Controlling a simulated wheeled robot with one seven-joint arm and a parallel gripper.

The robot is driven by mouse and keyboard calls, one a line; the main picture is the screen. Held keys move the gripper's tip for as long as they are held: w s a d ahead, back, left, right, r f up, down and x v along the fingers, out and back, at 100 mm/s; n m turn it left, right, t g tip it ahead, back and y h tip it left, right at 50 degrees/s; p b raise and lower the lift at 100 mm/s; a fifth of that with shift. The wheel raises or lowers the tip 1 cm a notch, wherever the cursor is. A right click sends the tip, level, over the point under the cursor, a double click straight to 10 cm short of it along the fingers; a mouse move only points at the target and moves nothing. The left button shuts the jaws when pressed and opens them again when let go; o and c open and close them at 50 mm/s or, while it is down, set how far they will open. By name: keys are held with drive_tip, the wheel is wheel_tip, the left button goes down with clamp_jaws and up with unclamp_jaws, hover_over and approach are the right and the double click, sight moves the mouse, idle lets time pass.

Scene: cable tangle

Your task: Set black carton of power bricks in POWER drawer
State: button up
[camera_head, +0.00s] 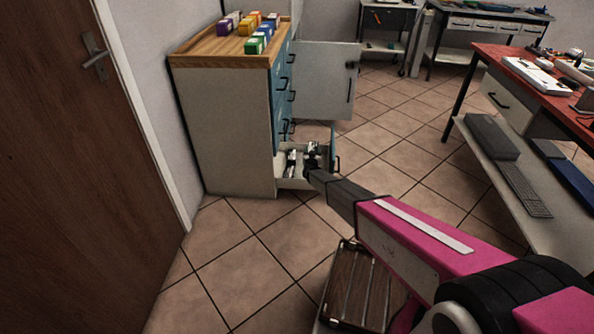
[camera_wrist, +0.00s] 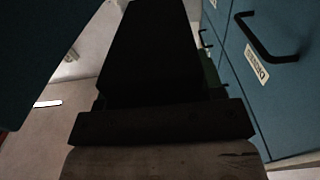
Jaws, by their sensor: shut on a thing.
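A black block-shaped thing, which I take for the black carton (camera_wrist: 150,50), fills the middle of the wrist view. My gripper (camera_wrist: 160,120) is shut on it, and the carton reaches away from the jaws. In the head view my gripper (camera_head: 314,168) is low at the cabinet, over or at the right part of an open bottom drawer (camera_head: 302,184). Dark and white items (camera_head: 291,162) show in that drawer. I cannot tell the carton from the dark gripper there, nor whether it touches the drawer. The drawer's name is not readable.
The cabinet (camera_head: 228,130) has blue drawer fronts and colored boxes (camera_head: 252,30) on its wooden top. An open door panel (camera_head: 325,82) stands beside it. A blue front with a handle (camera_wrist: 270,45) is close on the right in the wrist view. A red-topped bench (camera_head: 510,62) stands right.

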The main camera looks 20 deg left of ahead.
drive_tip(key=a+f, duration=0.3)
drive_tip(key=f, duration=1)
drive_tip(key=shift+s, duration=0.15)
drive_tip(key=shift+f, duration=0.55)
drive_tip(key=o, duration=1.1)
drive_tip(key=shift+o, duration=0.2)
drive_tip(key=shift+r, duration=0.1)
